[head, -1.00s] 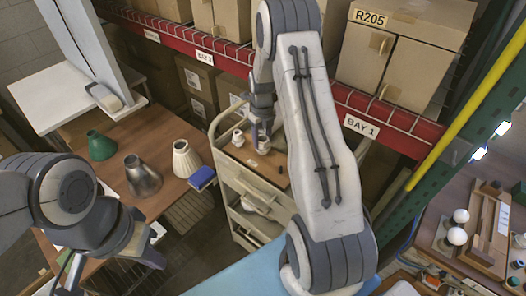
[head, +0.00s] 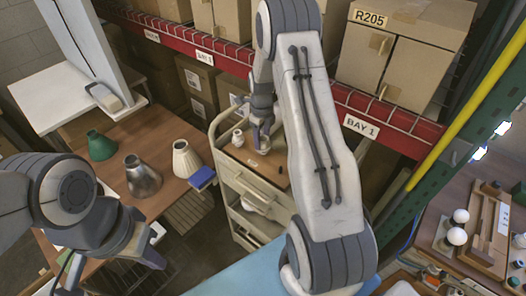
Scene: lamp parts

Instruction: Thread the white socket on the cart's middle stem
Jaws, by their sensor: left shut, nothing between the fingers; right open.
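The cart (head: 246,176) stands in the middle with a brown top. A small white socket (head: 238,138) is at the left of its top. My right gripper (head: 262,144) reaches down over the cart top, right of that socket, with its fingers open. A small pale piece shows low between or behind the fingers; the fingers partly hide it and I cannot tell whether it is a socket on a stem. The cart's middle stem is not clearly visible. My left gripper (head: 146,250) is shut and empty at the lower left, away from the cart.
A brown table at left holds a green shade (head: 100,146), a metallic shade (head: 142,176), a cream shade (head: 186,159) and a blue box (head: 202,177). A red rack (head: 300,88) with cardboard boxes runs behind the cart. A bench (head: 440,230) with white balls stands at right.

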